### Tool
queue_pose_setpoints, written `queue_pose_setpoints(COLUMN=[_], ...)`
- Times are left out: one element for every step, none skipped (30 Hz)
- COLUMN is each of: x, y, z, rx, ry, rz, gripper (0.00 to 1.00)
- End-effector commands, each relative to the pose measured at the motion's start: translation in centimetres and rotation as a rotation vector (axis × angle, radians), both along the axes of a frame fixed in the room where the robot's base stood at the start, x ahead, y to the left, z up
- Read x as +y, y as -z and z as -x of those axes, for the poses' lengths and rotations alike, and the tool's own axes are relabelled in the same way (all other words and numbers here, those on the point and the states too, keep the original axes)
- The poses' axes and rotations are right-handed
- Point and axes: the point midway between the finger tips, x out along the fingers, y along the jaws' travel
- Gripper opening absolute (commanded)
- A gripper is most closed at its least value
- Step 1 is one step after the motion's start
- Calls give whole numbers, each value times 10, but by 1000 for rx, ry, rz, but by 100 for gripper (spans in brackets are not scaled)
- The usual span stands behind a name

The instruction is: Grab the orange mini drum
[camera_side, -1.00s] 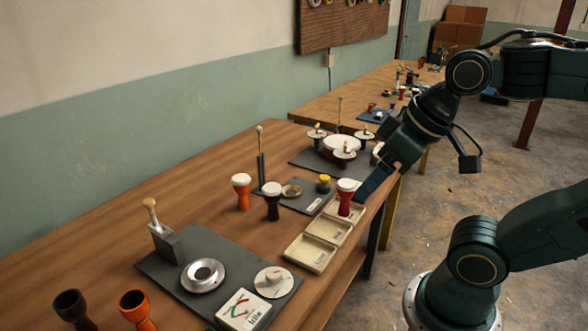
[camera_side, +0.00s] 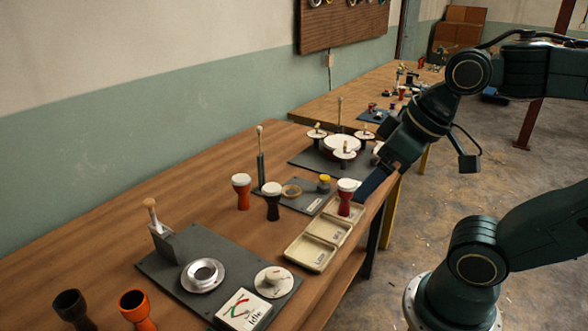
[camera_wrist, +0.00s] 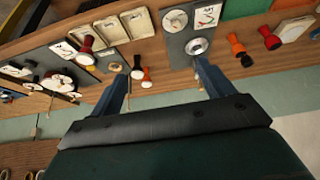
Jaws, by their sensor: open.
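An orange goblet drum with a white head (camera_side: 242,194) stands upright on the wooden bench in the side view. It shows in the wrist view (camera_wrist: 147,74) between the two fingers, at a distance. A black drum with a white head (camera_side: 272,206) stands close beside it. An orange goblet shape with a dark open top (camera_side: 138,312) stands at the near left end of the bench. My gripper (camera_wrist: 161,82) is open with nothing between its fingers. In the side view my gripper (camera_side: 374,186) is over the bench's right edge, well to the right of the orange drum.
A red drum with a white head (camera_side: 346,199) stands at the cream trays (camera_side: 311,253). A dark mat (camera_side: 165,266) holds a metal ring fixture and a card. A stick in a holder (camera_side: 260,165) rises behind the drums. Bare wood lies left of the orange drum.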

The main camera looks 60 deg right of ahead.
Motion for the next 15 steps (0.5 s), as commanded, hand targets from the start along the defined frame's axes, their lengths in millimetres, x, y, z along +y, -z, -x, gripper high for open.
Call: queue_pose_setpoints(x=[0, 0, 0, 0, 0, 0, 0, 0, 0, 0, 0, 0, 0, 0, 0], y=[0, 0, 0, 0, 0, 0, 0, 0, -1, -2, -2, -4, -5, -6, -8], z=[0, 0, 0, 0, 0, 0, 0, -1, -2, -3, -4, -7, -9, -12, -16], rx=[0, 0, 0, 0, 0, 0, 0, 0, 1, 1, 2, 4, 6, 7, 10], ry=[0, 0, 0, 0, 0, 0, 0, -1, -2, -3, -4, -8, -10, -13, -18], rz=[0, 0, 0, 0, 0, 0, 0, 0, 1, 1, 2, 3, 4, 5, 7], gripper=[80, 80, 80, 80, 80, 80, 80, 80, 80, 80, 80, 80, 80, 80, 80])
